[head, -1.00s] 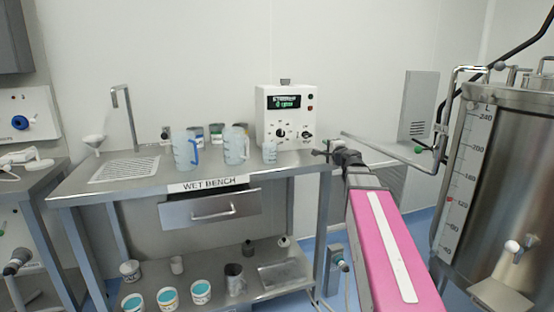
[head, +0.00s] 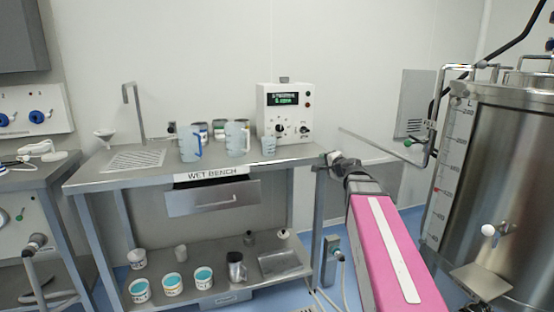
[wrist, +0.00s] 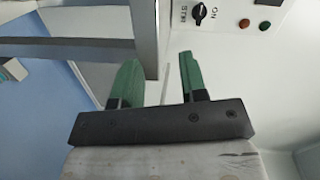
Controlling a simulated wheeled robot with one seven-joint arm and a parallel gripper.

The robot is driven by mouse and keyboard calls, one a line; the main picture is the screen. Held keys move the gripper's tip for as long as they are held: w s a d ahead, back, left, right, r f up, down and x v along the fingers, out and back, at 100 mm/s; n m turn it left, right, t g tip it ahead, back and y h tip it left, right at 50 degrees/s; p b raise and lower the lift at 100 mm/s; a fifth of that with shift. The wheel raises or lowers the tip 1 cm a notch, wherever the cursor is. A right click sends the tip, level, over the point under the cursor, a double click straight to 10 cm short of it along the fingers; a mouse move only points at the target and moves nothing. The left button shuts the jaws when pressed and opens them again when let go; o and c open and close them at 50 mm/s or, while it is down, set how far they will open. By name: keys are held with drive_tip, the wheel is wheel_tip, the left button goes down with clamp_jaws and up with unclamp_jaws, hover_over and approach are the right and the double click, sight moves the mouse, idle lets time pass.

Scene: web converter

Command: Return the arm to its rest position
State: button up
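My arm, with its pink link (head: 395,255), reaches forward from the lower right in the head view. My gripper (wrist: 160,72) shows in the wrist view with two green fingers set apart and nothing between them, so it is open and empty. A grey metal post runs close by the fingers. The far end of the arm (head: 335,160) is near the right end of the wet bench (head: 290,153) in the head view; the fingers are too small to tell there.
On the bench stand clear jugs (head: 237,138), a funnel (head: 104,135) and a white control box (head: 286,110). The drawer (head: 212,198) is under the bench top. Tubs (head: 172,285) stand on the lower shelf. A steel tank (head: 490,170) stands close on the right.

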drive_tip(key=s+a+f+n+g+h, duration=0.1)
drive_tip(key=s+f+n+g, duration=0.25)
drive_tip(key=s+f, duration=0.4)
drive_tip(key=s+a+f+n+g+h, duration=0.1)
drive_tip(key=s+a+f+n+g, duration=0.2)
drive_tip(key=f, duration=0.8)
drive_tip(key=s+f+n+g+h, duration=0.1)
drive_tip(key=s+f+n+g, duration=0.2)
drive_tip(key=s+f+g, duration=0.45)
drive_tip(key=s+d+f+n+g+h, duration=0.1)
drive_tip(key=s+d+f+n+h, duration=0.1)
drive_tip(key=s+f, duration=0.5)
drive_tip(key=shift+s+d+f+h, duration=0.25)
drive_tip(key=shift+d+f+h, duration=0.35)
drive_tip(key=shift+f+h, duration=0.1)
drive_tip(key=shift+c, duration=0.2)
